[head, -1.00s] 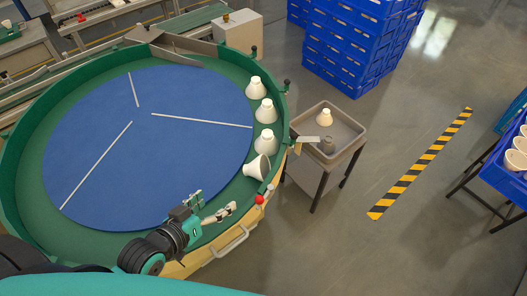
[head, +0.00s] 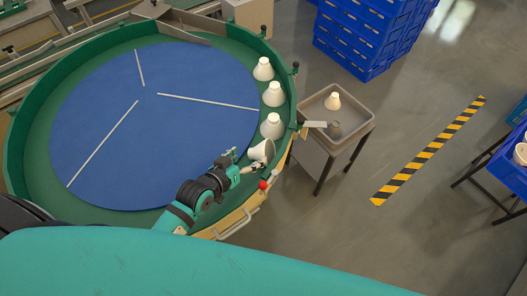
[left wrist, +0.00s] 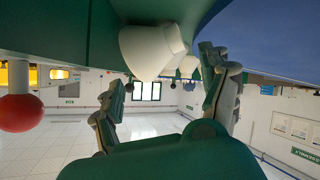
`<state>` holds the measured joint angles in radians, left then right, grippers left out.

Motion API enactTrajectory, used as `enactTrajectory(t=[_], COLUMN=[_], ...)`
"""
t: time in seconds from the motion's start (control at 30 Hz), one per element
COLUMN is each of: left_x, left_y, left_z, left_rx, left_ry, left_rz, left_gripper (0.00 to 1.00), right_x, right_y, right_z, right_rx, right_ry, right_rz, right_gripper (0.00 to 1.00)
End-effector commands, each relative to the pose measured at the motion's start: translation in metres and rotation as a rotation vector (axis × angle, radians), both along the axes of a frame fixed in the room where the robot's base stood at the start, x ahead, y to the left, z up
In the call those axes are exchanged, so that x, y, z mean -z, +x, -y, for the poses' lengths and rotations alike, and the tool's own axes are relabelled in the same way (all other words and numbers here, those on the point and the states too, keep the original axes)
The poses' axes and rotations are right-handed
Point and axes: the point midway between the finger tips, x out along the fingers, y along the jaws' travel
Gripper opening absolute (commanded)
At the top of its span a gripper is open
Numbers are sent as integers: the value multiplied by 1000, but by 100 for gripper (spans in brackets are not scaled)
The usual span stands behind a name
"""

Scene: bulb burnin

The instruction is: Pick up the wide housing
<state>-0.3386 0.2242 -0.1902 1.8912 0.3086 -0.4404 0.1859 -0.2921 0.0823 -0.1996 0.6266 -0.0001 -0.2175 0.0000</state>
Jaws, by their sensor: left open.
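In the left wrist view the housing (left wrist: 148,50) shows large ahead, between the two spread fingers of my left gripper (left wrist: 165,82). The fingers do not close on it; whether one touches it I cannot tell. My right gripper is not in view.
Several white housings (head: 273,95) stand upright along the green rim behind it. A red knob (head: 263,185) is at the table edge. A grey tray (head: 362,128) holds a white housing and a darker piece. Blue crates (head: 365,35) stand behind.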

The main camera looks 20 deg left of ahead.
Motion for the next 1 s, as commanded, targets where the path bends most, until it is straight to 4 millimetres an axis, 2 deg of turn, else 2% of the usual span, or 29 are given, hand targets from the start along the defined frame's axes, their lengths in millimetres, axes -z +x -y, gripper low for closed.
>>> enactTrajectory(t=[0.1,0.3,0.6,0.93,1.0], left_x=[7,21,24,24,24], left_y=[17,40,44,43,43], left_z=[6,13,15,15,15], left_rx=[-1,0,0,0,-1], left_ry=[-2,-2,-2,-2,-1], left_rz=[3,2,1,1,1], left_gripper=[79,79,79,37,34], right_x=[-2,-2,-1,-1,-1], right_y=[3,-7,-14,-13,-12], right_z=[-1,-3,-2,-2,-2], right_rx=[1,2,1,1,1], right_ry=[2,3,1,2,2], right_rz=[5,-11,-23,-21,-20], right_gripper=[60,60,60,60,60])
